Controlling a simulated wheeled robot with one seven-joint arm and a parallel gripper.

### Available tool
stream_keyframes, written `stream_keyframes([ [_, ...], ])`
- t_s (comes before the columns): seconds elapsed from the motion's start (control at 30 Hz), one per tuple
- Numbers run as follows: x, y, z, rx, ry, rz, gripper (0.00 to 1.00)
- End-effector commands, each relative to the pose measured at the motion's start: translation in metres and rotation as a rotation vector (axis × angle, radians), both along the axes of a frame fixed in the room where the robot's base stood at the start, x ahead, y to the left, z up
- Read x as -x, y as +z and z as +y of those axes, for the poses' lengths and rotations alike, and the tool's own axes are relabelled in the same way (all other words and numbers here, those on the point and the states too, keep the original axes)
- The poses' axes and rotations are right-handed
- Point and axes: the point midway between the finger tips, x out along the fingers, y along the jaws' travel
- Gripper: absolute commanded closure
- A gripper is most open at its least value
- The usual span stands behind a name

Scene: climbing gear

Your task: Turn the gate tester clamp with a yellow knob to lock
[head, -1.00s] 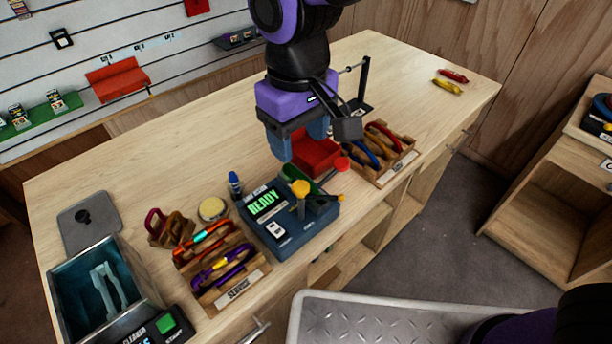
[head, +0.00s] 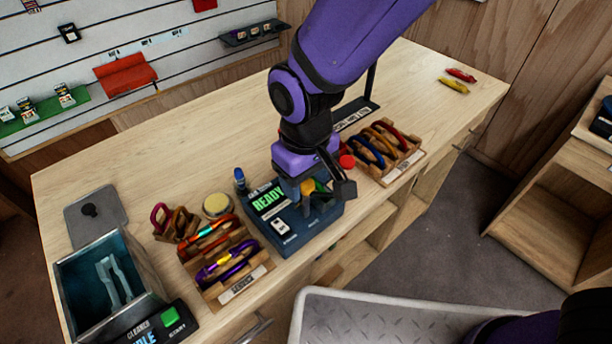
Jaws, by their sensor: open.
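The gate tester (head: 265,218) is a dark blue box on the bench with a lit green READY screen. Its yellow clamp knob (head: 308,187) is at the box's right part and mostly hidden by my gripper. My gripper (head: 314,195) is open and low over the tester, with its fingers around or close beside the knob; I cannot tell whether they touch it. The clamp's lever and whatever lies under it are hidden behind the fingers.
Left of the tester is a wooden rack (head: 239,280) of carabiners, with a round tin (head: 216,205) behind. A blue-capped bottle (head: 240,178) stands at the tester's back left. Another carabiner rack (head: 405,165) is at right. An open metal bin (head: 65,290) stands far left.

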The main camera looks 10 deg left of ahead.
Motion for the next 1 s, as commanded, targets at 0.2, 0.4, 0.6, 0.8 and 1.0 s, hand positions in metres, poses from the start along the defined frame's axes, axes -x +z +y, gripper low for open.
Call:
stream_keyframes([
  [0.2,0.0,0.0002,0.0,0.0,0.0,0.0,0.71],
  [0.4,0.0,0.0003,0.0,0.0,0.0,0.0,1.0],
  [0.6,-0.0002,0.0004,-0.0002,0.0,0.018,0.0,1.0],
  [0.8,-0.0005,0.0004,-0.0003,-0.001,0.098,0.001,1.0],
  [1.0,-0.0008,0.0005,-0.0006,0.0,0.25,0.0,1.0],
])
